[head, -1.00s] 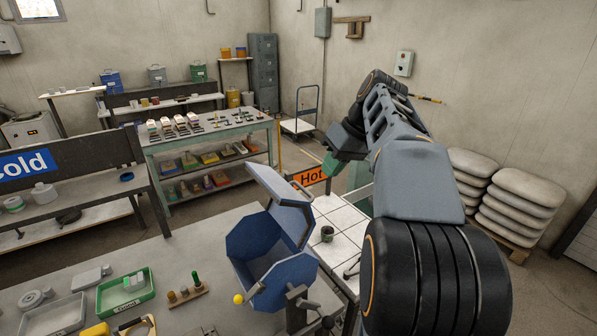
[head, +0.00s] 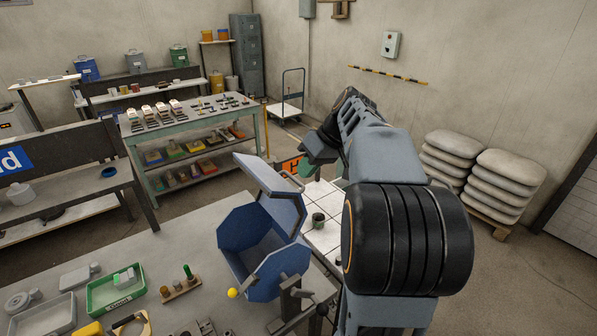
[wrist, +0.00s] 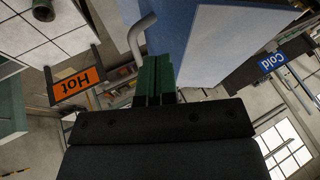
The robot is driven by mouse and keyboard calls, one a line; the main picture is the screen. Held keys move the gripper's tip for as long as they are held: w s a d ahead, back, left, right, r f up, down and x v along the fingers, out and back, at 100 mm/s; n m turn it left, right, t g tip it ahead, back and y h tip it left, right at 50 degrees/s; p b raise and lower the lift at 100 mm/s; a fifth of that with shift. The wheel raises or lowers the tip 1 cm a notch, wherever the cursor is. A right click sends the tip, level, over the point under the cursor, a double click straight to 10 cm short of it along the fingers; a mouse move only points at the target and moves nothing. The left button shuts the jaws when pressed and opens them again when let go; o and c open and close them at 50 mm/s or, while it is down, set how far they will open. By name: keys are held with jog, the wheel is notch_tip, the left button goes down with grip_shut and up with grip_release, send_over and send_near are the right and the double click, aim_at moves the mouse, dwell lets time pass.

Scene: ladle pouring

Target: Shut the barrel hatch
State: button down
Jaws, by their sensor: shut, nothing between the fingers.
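The blue eight-sided barrel (head: 238,240) stands on the grey bench with its mouth open. Its hatch (head: 268,187) is raised, tilted up above the opening. My gripper (head: 306,170) is behind the hatch's right edge in the head view, on the hatch's outer side, and partly hidden by my arm. In the wrist view the green fingers (wrist: 157,65) are together and empty. The blue hatch panel (wrist: 225,40) is close to them at the upper right, and a bent grey bar (wrist: 140,35) shows just left of them. I cannot tell whether the fingers touch either.
A dark cup (head: 318,219) stands on the white tiled table right of the barrel. An orange "Hot" sign (wrist: 77,81) is near my gripper. A green tray (head: 115,290) and small tools occupy the bench on the left.

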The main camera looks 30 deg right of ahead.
aim_at(279, 186)
jog(key=shift+s+a+f, duration=0.1)
jog(key=shift+a+f, duration=0.05)
jog(key=shift+a, duration=0.5)
jog(key=shift+s+a+f, duration=0.1)
jog(key=shift+a+f, duration=0.05)
jog(key=shift+a, duration=0.45)
jog(key=shift+a, duration=0.15)
